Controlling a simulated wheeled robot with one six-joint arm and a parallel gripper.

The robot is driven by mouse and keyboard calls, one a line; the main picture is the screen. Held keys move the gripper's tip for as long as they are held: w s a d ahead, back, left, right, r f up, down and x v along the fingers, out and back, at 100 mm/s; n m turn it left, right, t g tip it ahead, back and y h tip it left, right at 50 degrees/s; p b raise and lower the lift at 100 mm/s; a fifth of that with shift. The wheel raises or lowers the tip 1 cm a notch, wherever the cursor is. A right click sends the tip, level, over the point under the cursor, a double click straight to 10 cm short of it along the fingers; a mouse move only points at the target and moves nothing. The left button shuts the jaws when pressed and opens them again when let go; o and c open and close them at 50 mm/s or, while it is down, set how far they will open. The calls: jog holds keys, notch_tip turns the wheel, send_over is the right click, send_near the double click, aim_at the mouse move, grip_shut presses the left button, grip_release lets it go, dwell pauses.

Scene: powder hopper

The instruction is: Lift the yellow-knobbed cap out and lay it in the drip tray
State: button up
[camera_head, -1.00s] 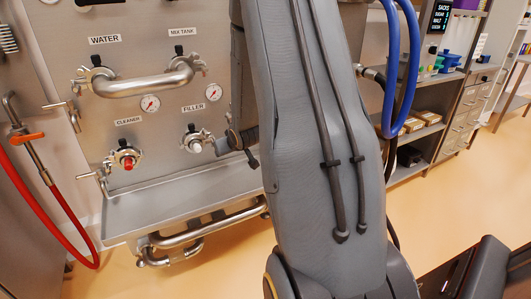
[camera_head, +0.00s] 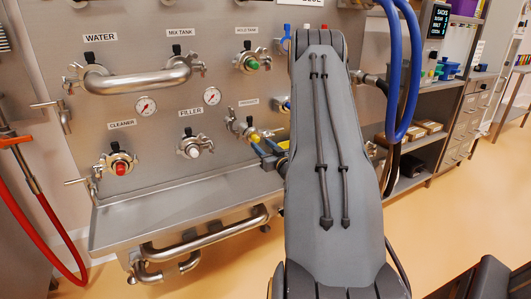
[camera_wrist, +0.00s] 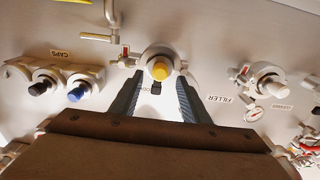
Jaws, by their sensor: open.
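The yellow-knobbed cap (camera_wrist: 161,70) sits in a clamped port on the steel panel. In the head view its yellow knob (camera_head: 254,138) shows just left of my gripper (camera_head: 272,150). In the wrist view my gripper (camera_wrist: 157,88) is open, with one finger on each side below the knob; I cannot tell if either touches it. The drip tray (camera_head: 150,208) is a shallow steel trough along the panel's foot, and its visible part looks empty.
A red-knobbed cap (camera_head: 121,168), a white-knobbed cap (camera_head: 194,151) and a green-knobbed cap (camera_head: 252,64) sit in neighbouring ports. A bent pipe (camera_head: 138,80) juts from the panel. A blue hose (camera_head: 413,75) hangs at right, a red hose (camera_head: 55,235) at left.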

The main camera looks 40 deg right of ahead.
aim_at(257, 140)
jog(key=shift+b+x, duration=1)
jog(key=shift+x, duration=2.2)
jog(key=c, duration=0.8)
